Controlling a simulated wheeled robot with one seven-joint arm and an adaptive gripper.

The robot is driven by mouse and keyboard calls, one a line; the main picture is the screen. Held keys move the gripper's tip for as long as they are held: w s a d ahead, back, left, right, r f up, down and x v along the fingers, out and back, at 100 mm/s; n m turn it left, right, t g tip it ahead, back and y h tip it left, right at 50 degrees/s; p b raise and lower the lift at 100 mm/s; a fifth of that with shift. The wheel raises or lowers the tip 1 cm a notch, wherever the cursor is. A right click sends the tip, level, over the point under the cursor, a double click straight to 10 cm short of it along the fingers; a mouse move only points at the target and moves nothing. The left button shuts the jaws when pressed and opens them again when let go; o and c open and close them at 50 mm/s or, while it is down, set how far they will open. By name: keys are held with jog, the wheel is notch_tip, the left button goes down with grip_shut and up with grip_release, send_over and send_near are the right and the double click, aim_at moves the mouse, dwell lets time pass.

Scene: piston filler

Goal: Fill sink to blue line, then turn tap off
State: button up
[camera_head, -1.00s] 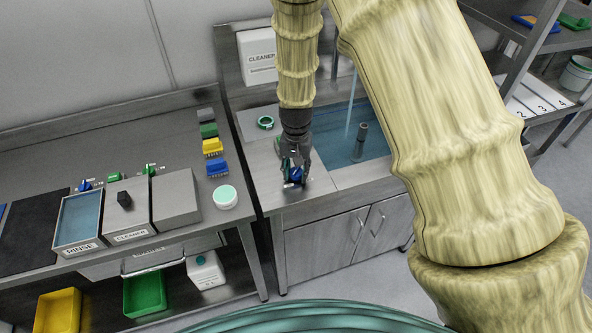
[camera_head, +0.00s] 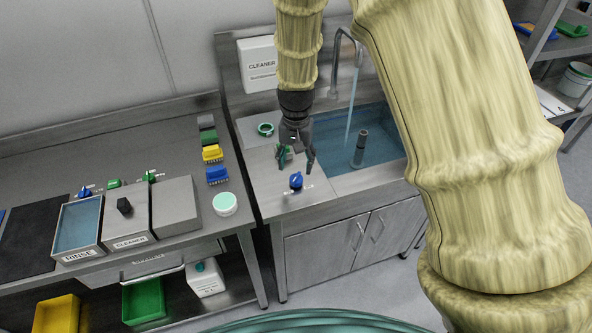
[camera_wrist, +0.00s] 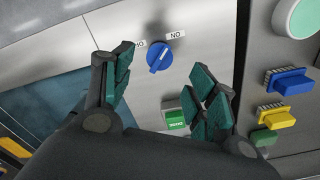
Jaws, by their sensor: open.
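The sink (camera_head: 385,122) holds blue-tinted water with a grey upright pipe (camera_head: 360,148) standing in it. I cannot make out a blue line. The tap (camera_head: 348,36) is running; a thin stream (camera_head: 349,122) falls into the water. A blue knob (camera_head: 296,181) is on the steel counter left of the sink, and it also shows in the wrist view (camera_wrist: 159,57) beside a small white label. My gripper (camera_head: 297,163) is open and empty just behind the knob, apart from it. In the wrist view its fingers (camera_wrist: 163,70) spread on both sides of the knob.
A small green item (camera_wrist: 175,120) stands near my right-hand finger. At left, a bench bears the rinse basin (camera_head: 78,226), cleaner basin (camera_head: 127,214), brushes (camera_head: 217,175) and a round tub (camera_head: 225,203).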

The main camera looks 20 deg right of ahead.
jog(key=shift+r, duration=2.4)
